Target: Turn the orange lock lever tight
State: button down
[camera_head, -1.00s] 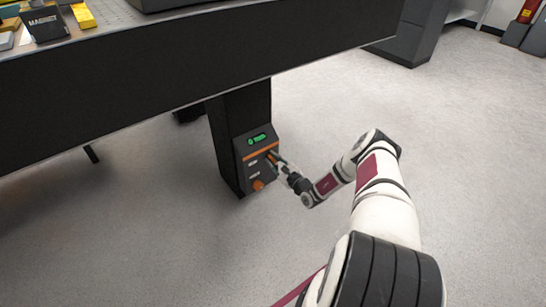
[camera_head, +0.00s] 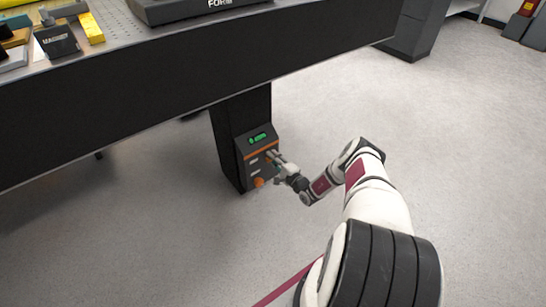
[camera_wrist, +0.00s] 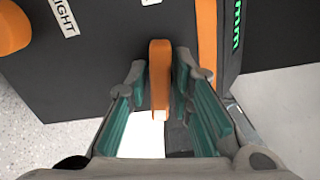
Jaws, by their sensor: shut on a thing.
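The orange lock lever (camera_wrist: 160,75) sticks out from the dark control box in the wrist view, between the teal-padded fingers of my gripper (camera_wrist: 162,100). My gripper is shut on it, though a narrow gap seems to show beside the lever from this angle. In the head view my gripper (camera_head: 274,158) is at the front of the control box (camera_head: 246,160), and the fingers hide most of the lever there. The box sits on the black table leg and has a green lit display (camera_head: 258,138) and an orange stripe.
A round orange knob (camera_head: 259,182) is low on the box; it also shows at the wrist view's upper left (camera_wrist: 12,27). The black table edge (camera_head: 150,105) overhangs the leg (camera_head: 226,130). The grey floor (camera_head: 440,150) at right is clear.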

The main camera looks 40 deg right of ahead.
jog(key=shift+n+p, duration=0.3)
jog(key=shift+n, duration=0.5)
jog(key=c, duration=1.6)
grip_release()
jog(key=s, duration=1.2)
jog(key=shift+d, duration=0.2)
